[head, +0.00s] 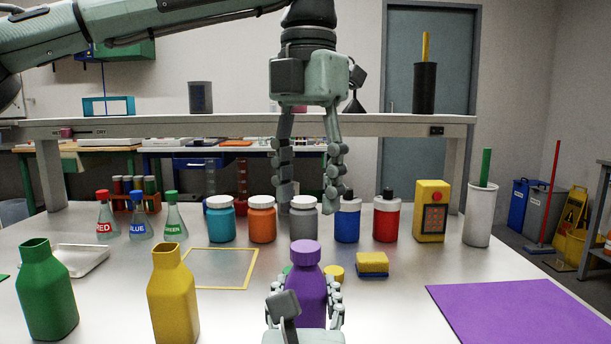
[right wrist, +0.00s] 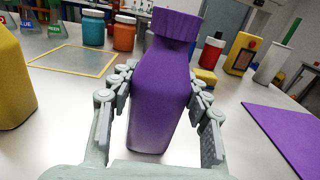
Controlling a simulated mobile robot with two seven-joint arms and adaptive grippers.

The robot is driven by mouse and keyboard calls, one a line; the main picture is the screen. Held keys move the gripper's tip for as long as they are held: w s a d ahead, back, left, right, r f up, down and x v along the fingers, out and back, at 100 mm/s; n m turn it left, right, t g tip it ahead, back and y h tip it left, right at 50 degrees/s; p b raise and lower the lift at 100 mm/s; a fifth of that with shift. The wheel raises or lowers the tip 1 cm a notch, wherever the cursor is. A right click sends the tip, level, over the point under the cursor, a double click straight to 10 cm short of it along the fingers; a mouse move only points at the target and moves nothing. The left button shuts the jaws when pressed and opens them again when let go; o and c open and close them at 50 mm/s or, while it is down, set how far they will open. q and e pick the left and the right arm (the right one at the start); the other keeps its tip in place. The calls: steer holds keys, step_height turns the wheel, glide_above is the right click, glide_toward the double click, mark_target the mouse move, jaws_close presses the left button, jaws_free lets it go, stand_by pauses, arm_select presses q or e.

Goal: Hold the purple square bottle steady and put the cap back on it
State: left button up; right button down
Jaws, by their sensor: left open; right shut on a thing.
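The purple square bottle (head: 309,295) stands upright at the front middle of the table. My right gripper (head: 306,312) is shut around its body, with a finger on each side; the bottle also fills the middle of the right wrist view (right wrist: 160,105). The purple cap (head: 306,252) sits upright on top of the bottle's neck, and it shows there in the right wrist view (right wrist: 175,23). I cannot tell how tightly it is seated. My left gripper (head: 310,195) points down, open and empty, above the cap and clear of it.
Open yellow (head: 175,300) and green (head: 47,295) bottles stand to the left. A yellow cap (head: 334,273) and sponge (head: 373,264) lie behind right. Several jars, including a grey one (head: 303,222), stand behind. A purple mat (head: 520,315) lies front right.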

mark_target(305, 245)
arm_select(q)
steer(key=n, duration=0.5)
steer(key=shift+r, duration=0.25)
steer(key=n, duration=0.7)
steer(key=shift+w+a+r, duration=0.1)
steer(key=shift+w+r, duration=0.05)
steer(key=shift+r, duration=0.1)
steer(key=shift+f, duration=4)
